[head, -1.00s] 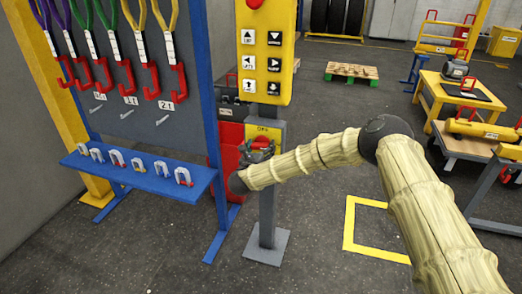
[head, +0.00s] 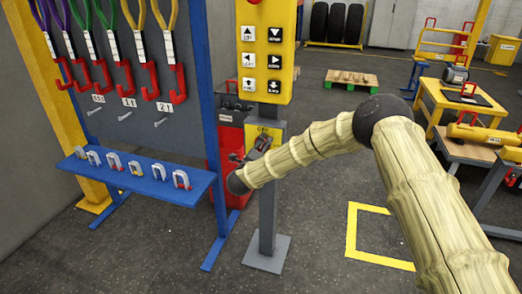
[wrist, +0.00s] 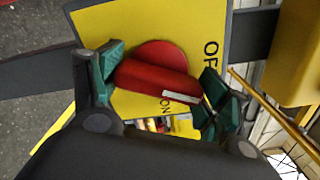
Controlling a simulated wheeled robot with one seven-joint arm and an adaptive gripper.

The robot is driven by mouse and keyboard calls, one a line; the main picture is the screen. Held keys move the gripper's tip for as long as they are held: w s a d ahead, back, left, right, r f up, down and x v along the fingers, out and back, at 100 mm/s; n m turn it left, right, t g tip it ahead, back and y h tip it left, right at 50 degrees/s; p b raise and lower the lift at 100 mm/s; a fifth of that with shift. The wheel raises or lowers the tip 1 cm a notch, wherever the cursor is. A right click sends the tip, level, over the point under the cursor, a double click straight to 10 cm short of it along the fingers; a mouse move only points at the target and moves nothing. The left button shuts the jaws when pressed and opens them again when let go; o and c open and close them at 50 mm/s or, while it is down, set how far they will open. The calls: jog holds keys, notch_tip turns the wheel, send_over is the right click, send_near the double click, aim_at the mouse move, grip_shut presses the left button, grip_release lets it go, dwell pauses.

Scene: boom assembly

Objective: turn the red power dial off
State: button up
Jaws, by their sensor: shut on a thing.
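The red power dial (wrist: 152,77) sits on a yellow plate (wrist: 105,20) in the wrist view, with a raised red bar handle carrying a white mark at its right end. The white mark lies between the printed "ON" below and the partly visible "OF" lettering at the right. My gripper (wrist: 160,79) is shut on the dial's handle, with its green-padded fingers at the two ends of the bar. In the head view my gripper (head: 257,150) is at the yellow dial box on the grey post, and it hides most of the dial.
A yellow button panel (head: 264,60) stands above the dial on the grey post (head: 267,220). A blue rack with a shelf of shackles (head: 137,180) and hanging slings stands close at the left. A yellow floor square (head: 350,230) and open floor lie to the right.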

jog(key=n, duration=0.5)
jog(key=shift+a+r, duration=0.1)
jog(key=shift+n, duration=0.3)
dwell(0.4)
jog(key=o, duration=1)
jog(key=v, duration=1.2)
